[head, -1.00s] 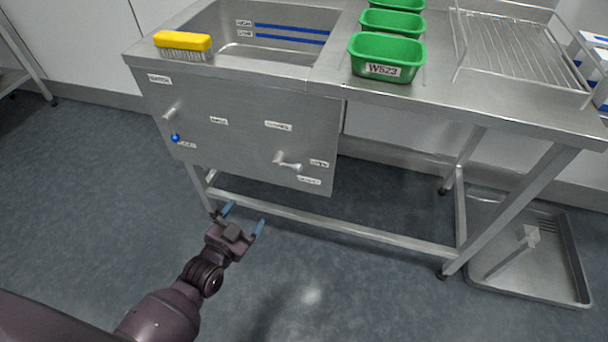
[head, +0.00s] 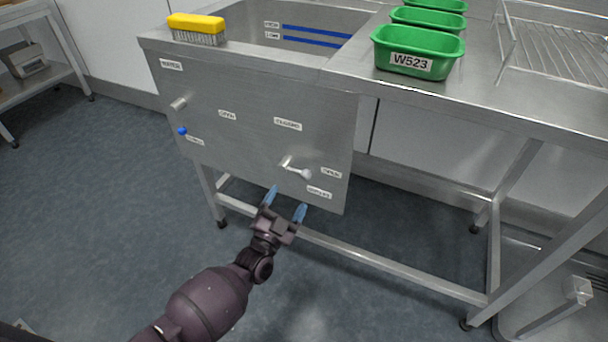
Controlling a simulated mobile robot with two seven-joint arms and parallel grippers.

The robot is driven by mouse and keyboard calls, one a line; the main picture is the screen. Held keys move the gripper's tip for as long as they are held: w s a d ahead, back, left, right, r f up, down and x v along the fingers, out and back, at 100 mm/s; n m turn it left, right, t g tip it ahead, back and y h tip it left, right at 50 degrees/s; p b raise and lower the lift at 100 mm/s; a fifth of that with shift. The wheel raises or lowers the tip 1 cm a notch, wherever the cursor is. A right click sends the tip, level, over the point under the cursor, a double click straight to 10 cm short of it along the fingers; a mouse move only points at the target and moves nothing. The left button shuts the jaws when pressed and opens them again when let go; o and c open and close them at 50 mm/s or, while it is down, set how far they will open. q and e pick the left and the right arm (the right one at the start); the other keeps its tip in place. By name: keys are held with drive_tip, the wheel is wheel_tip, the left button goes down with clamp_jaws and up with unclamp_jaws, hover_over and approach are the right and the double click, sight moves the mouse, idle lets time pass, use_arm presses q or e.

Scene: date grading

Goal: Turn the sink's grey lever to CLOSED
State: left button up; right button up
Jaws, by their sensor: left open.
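The sink's front panel (head: 255,150) carries a grey lever (head: 298,171) low on its right side. The lever points right and slightly down, its tip near a small label (head: 331,173) that seems to read OPEN. A label above it (head: 288,124) seems to read CLOSED; the one below (head: 319,192) is too blurred to read. My left gripper (head: 287,198) is open and empty, its blue fingertips just below the lever in the picture and apart from it. My right gripper is out of view.
A second lever with a blue knob (head: 182,131) is on the panel's left. A yellow brush (head: 196,27) lies on the sink's rim. Green bins (head: 418,50) and a wire rack (head: 560,50) stand on the counter. A frame bar (head: 390,262) runs low under the counter.

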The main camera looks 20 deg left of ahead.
sight(301, 175)
use_arm(q)
drive_tip(key=shift+b+x, duration=0.75)
drive_tip(key=shift+x, duration=3.65)
drive_tip(key=shift+c, duration=0.3)
